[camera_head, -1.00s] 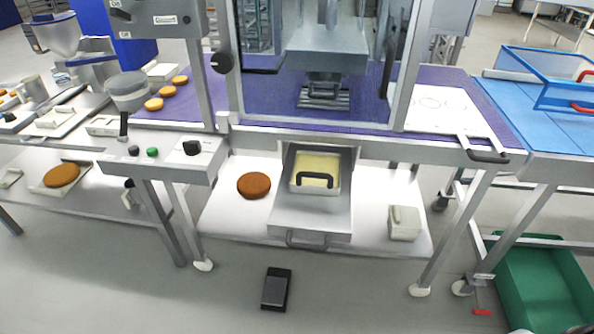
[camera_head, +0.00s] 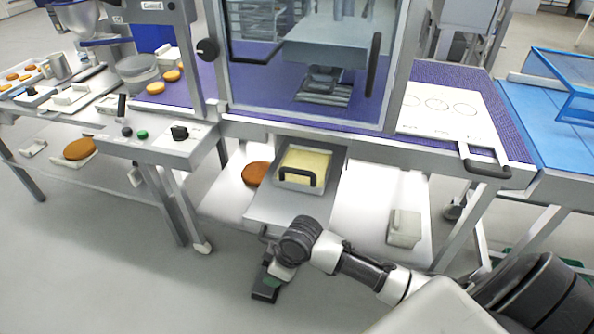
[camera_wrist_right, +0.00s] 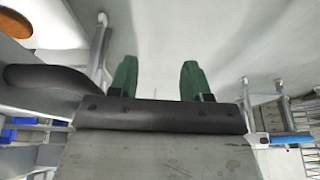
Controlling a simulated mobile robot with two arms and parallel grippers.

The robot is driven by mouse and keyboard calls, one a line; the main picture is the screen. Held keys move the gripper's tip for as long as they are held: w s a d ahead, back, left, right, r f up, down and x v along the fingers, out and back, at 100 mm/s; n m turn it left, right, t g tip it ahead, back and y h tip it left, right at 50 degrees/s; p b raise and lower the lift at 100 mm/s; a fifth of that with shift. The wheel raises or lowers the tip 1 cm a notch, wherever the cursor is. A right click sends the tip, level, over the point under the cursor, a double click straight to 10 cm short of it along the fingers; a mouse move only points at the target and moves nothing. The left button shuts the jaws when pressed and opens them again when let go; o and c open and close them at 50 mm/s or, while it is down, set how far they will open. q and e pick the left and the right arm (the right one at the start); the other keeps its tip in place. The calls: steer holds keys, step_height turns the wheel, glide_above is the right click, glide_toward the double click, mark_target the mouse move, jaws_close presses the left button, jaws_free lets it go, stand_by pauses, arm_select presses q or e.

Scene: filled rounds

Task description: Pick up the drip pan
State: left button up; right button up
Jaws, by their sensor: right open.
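The drip pan (camera_head: 304,168) appears to be the small metal pan with pale yellow contents and a black handle (camera_head: 298,176). It rests in a grey metal pull-out tray (camera_head: 290,210) under the press in the head view. The pan cannot be made out in that view. My left gripper is out of view.
A brown round (camera_head: 256,174) lies left of the tray on the white lower shelf (camera_head: 370,205). A pale box (camera_head: 405,228) stands at its right. The press frame and bench edge (camera_head: 350,139) overhang the pan.

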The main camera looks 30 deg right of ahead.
steer(key=w+d+r, duration=0.2)
steer(key=w+r, duration=0.1)
steer(key=w+d+r+n, duration=0.1)
steer(key=w+d+r, duration=0.2)
steer(key=w+d+r+n, duration=0.1)
steer(key=w+d+r, duration=0.1)
steer(key=w+r, duration=0.1)
steer(key=shift+d+r+g, duration=0.3)
steer(key=shift+d+r, duration=0.1)
steer(key=shift+r, duration=0.15)
steer(key=m, duration=0.2)
glide_toward(299, 170)
steer(key=shift+a+f+t, duration=0.25)
steer(key=shift+t, duration=0.15)
steer(key=x, duration=0.5)
steer(key=shift+w, duration=0.1)
steer(key=shift+s+p+x, duration=0.15)
steer(key=shift+p+x, duration=0.05)
steer(key=shift+x, duration=1.2)
steer(key=shift+s+p+x, duration=0.15)
steer(key=shift+p+x, duration=0.05)
steer(key=shift+x, duration=1.15)
steer(key=shift+d, duration=0.15)
jaws_close()
